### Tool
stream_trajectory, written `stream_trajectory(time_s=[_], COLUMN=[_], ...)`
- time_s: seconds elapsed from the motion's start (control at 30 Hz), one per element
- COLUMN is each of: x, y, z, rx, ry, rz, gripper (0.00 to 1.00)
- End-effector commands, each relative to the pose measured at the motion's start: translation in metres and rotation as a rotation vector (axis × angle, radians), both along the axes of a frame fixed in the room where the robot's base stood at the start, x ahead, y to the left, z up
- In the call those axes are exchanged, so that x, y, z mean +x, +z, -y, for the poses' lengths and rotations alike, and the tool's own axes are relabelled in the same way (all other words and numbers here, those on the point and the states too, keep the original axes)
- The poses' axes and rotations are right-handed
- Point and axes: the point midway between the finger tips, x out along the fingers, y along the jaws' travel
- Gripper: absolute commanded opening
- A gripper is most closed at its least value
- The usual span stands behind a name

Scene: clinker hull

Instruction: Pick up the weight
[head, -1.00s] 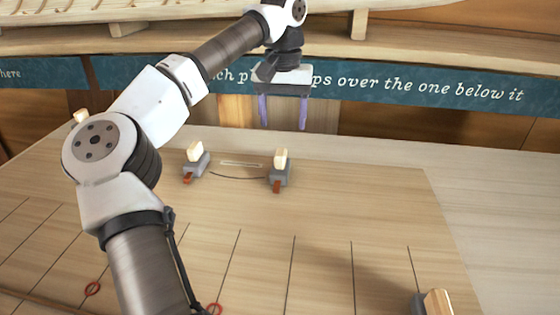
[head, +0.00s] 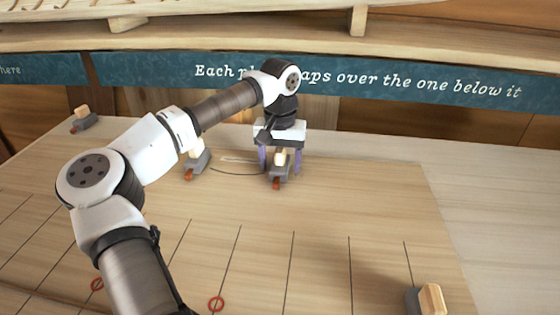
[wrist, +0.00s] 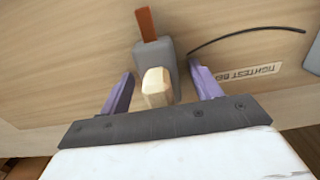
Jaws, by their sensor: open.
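A weight (head: 280,172) with a grey body, a pale wooden block on top and a red-brown tab stands on the wooden board. It also shows in the wrist view (wrist: 157,58), its wooden block between my fingers. My gripper (head: 280,168) is open and lowered around the weight, one purple finger on each side. In the wrist view my gripper (wrist: 160,92) shows gaps between both fingers and the block. A second, similar weight (head: 196,163) stands to the left, partly hidden by my arm. Another (head: 84,120) is at the far left, and one (head: 430,300) at the near right.
A thin dark curved strip (wrist: 245,36) and a printed label (wrist: 250,71) lie beside the weight. Red rings (head: 216,304) and dark lines mark the near board. A blue lettered banner (head: 420,88) runs behind. The board's right side is mostly clear.

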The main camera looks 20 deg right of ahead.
Motion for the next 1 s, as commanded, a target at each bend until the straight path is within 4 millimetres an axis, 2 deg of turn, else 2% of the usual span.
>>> stream_trajectory(time_s=[0.17,0.63,1.0], x=[0.0001,0.0001,0.0004], y=[-0.0002,0.0002,0.0026], z=[0.0,0.0001,0.0004], rx=[0.0,0.0,-0.001], ry=[0.0,0.0,0.0], rz=[0.001,0.0,0.003], gripper=[0.64,0.02,0.0])
